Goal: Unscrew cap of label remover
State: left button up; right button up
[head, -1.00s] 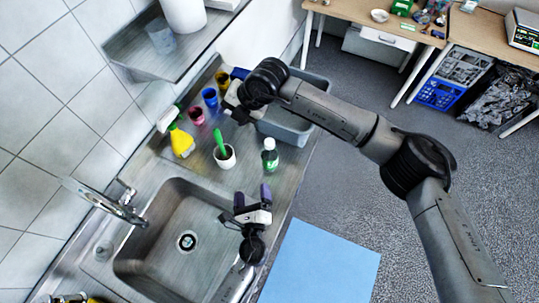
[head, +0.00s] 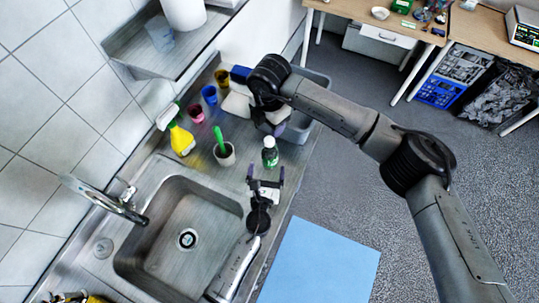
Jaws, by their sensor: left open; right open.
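I see no clear contact. My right gripper (head: 275,124) is above the bottle in the picture, over the counter near the grey bin, open and apart from the bottle. Its fingertips are hard to make out.
The sink (head: 165,250) is at lower left. A grey bin (head: 299,130) stands behind my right gripper. The counter's right edge is close.

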aim_at(268, 160)
pick_arm(q)
jog(key=shift+w+d, duration=0.25)
jog(key=shift+w, duration=1.45)
jog(key=shift+w+d, duration=0.2)
jog(key=shift+w, duration=1.45)
jog(key=shift+c, duration=0.5)
